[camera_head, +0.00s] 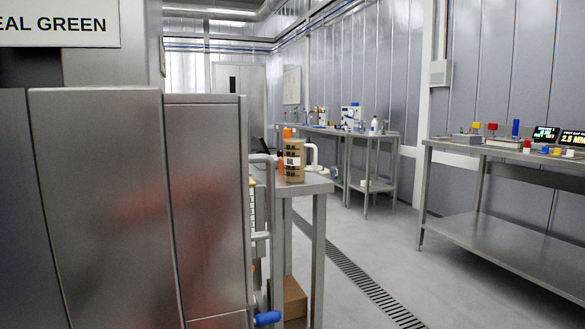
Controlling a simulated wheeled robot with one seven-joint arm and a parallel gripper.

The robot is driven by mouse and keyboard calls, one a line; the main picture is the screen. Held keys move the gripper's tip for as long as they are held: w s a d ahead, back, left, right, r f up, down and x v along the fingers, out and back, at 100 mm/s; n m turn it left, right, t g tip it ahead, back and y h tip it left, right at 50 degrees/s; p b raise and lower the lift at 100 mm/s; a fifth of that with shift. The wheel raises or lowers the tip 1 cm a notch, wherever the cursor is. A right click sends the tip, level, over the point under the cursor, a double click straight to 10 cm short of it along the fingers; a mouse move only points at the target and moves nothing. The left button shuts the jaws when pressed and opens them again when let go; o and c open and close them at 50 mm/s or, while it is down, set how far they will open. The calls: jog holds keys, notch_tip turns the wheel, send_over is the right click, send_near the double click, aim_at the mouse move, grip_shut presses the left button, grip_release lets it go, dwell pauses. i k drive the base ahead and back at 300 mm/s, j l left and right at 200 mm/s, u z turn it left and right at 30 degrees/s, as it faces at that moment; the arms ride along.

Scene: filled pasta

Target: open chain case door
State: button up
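A large grey metal machine housing fills the left of the head view. Its front has a wide panel (100,210) and a narrower panel (208,200) to the right, parted by a dark vertical seam. The panels look shut. I cannot tell for certain which one is the chain case door. Curved metal tubes (262,158) stick out from the housing's right edge. A blue grip or knob (267,318) shows low at that edge. My gripper is not in view.
A floor drain (350,270) runs through open floor. Benches (480,150) line the right wall.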

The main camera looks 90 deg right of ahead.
aim_at(246, 158)
jog(key=k+l+z, duration=0.4)
jog(key=l, duration=0.15)
jog(key=k+l+z, duration=0.2)
jog(key=l+z, duration=0.25)
jog(key=l, duration=0.2)
jog(key=k+l+z, duration=0.2)
jog(key=l, duration=0.15)
jog(key=z, duration=0.2)
jog(key=i, duration=0.05)
